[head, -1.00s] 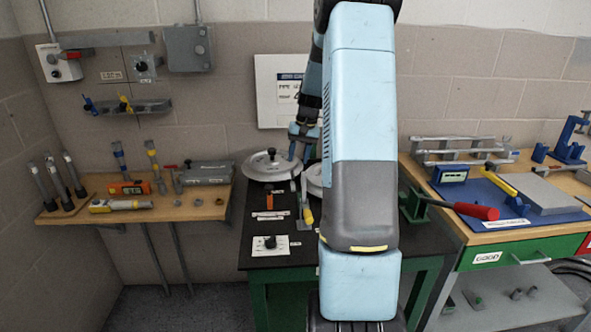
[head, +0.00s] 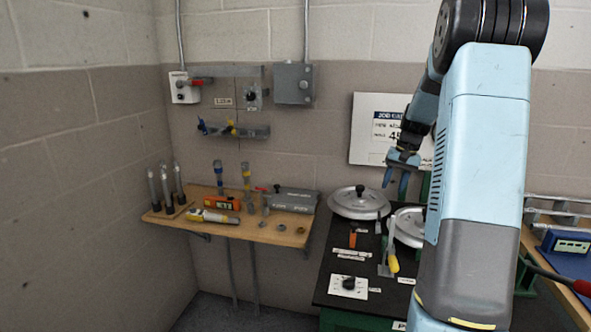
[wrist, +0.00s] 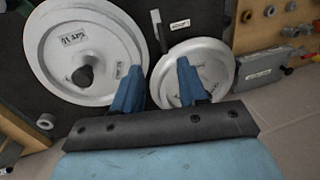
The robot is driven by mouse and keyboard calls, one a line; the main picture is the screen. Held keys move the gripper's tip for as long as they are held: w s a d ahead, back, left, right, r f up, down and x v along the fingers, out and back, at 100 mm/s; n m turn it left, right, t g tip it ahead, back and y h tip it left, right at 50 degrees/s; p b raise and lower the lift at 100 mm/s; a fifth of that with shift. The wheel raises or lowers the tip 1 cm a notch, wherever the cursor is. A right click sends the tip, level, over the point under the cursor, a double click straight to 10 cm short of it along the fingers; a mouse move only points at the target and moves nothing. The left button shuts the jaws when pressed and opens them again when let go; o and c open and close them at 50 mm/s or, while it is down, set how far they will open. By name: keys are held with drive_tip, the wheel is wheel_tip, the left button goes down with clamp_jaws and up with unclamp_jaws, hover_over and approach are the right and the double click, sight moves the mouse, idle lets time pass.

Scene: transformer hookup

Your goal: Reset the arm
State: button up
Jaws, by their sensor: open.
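My gripper (head: 403,172) is open and empty in the head view, raised above the back of the black table (head: 335,268). Its blue fingers also show in the wrist view (wrist: 158,85), spread apart in front of two round grey lids with black knobs. One lid (head: 358,203) is on the left of the black table in the head view. The other lid (head: 408,226) is to its right, partly hidden by my arm. My upper arm covers much of the right of the head view.
A wooden shelf (head: 285,238) on the left holds tools, tubes and a grey box. A yellow-handled tool (head: 392,262) and a dial plate (head: 348,286) are on the black table. A workbench (head: 537,262) stands at right. A sign (head: 368,140) hangs behind my gripper.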

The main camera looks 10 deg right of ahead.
drive_tip(key=s+a+r+n+t+h, duration=0.1)
drive_tip(key=s+a+r, duration=0.5)
drive_tip(key=a, duration=0.2)
drive_tip(key=s+a+r+n+t+h, duration=0.1)
drive_tip(key=s+a+r+n, duration=0.1)
drive_tip(key=s+a+r, duration=0.55)
drive_tip(key=s+a+f+n+t, duration=0.1)
drive_tip(key=s+a, duration=0.4)
drive_tip(key=s, duration=0.4)
drive_tip(key=s+a+n+t, duration=0.1)
drive_tip(key=s+a, duration=0.5)
drive_tip(key=s, duration=0.3)
drive_tip(key=shift+a+f+n+t, duration=0.15)
drive_tip(key=shift+f+n+t, duration=0.15)
drive_tip(key=shift+f, duration=0.1)
